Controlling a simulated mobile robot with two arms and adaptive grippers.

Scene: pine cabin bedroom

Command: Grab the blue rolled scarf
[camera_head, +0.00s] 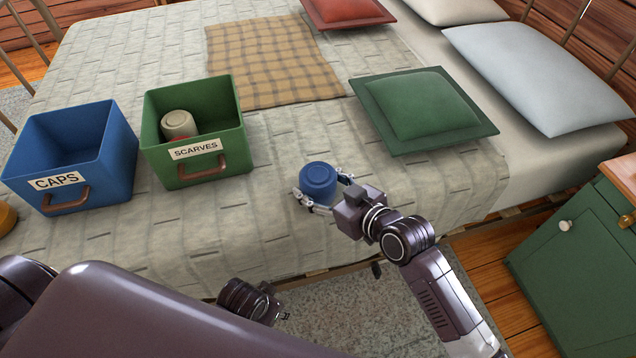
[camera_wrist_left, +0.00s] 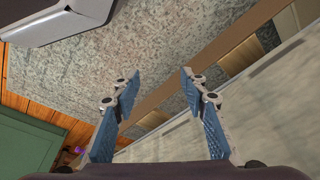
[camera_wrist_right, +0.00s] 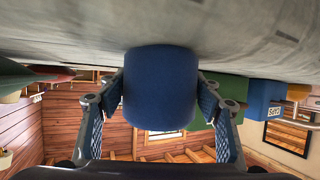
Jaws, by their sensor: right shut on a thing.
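The blue rolled scarf (camera_head: 318,181) stands on the quilt near the bed's front edge. My right gripper (camera_head: 322,205) is shut on it, one finger on each side. In the right wrist view the scarf (camera_wrist_right: 160,88) fills the space between the fingers (camera_wrist_right: 160,110) and touches or nearly touches the bed surface. My left gripper (camera_wrist_left: 158,85) is open and empty in the left wrist view, beside the bed's side over the rug. In the head view the left arm is low at the bed's front edge, and its fingers are mostly hidden.
A green bin (camera_head: 212,167) labelled SCARVES holds a beige roll (camera_head: 178,123) and something red. A blue bin (camera_head: 90,192) labelled CAPS stands to its left. A green cushion (camera_head: 425,105) lies behind right. A green cabinet (camera_head: 575,260) is at the right. The quilt around the scarf is clear.

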